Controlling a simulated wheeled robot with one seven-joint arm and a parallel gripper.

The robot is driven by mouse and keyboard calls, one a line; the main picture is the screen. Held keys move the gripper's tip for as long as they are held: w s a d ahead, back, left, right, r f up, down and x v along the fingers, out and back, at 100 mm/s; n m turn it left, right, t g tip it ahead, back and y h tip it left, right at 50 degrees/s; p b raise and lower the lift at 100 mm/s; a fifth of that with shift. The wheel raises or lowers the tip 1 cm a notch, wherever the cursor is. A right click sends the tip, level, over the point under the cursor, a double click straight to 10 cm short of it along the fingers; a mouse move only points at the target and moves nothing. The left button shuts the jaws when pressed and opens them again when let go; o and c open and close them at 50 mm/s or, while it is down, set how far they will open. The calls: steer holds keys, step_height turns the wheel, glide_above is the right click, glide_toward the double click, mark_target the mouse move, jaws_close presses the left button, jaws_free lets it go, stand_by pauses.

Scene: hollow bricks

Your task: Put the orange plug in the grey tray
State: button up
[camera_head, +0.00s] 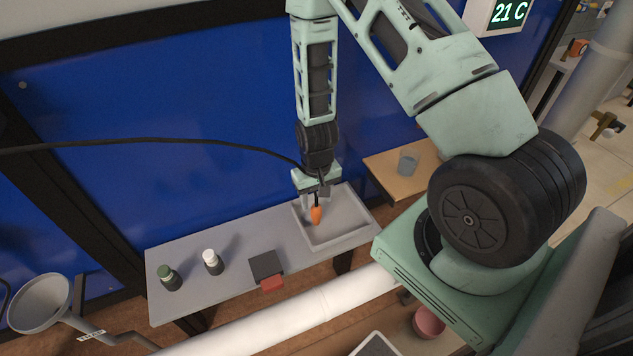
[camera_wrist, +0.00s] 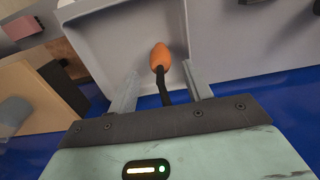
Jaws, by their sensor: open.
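The orange plug (camera_head: 316,215) has a dark stem and shows over the left part of the grey tray (camera_head: 350,240). In the wrist view the plug (camera_wrist: 160,57) lies against the floor of the tray (camera_wrist: 112,45), inside its walls. Its dark stem runs back between the two fingers. My gripper (camera_head: 317,192) is just above the plug, and in the wrist view its fingers (camera_wrist: 160,75) stand apart on either side of the stem with gaps. I cannot tell whether the plug rests on the tray floor or is slightly above it.
The grey bench (camera_head: 225,245) carries a green-capped bottle (camera_head: 168,276), a white-capped bottle (camera_head: 212,262) and a dark block with a red part (camera_head: 267,268). A blue wall (camera_head: 150,110) stands behind. A black cable (camera_head: 150,140) crosses to my wrist. A wooden table (camera_head: 395,175) holds a cup.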

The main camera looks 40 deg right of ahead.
step_height(320, 180, up, 7)
steer(key=shift+r+b, duration=0.2)
steer(key=shift+b, duration=0.6)
steer(key=s+a+r+n+y, duration=0.1)
steer(key=s+a+r+n, duration=0.2)
steer(key=a+r, duration=0.4)
steer(key=s+a+r+n, duration=0.3)
steer(key=a+r, duration=0.3)
steer(key=a, duration=0.4)
steer(key=s+a+r+n, duration=0.5)
steer(key=s+r, duration=0.2)
steer(key=s, duration=0.5)
steer(key=shift+a+f, duration=0.1)
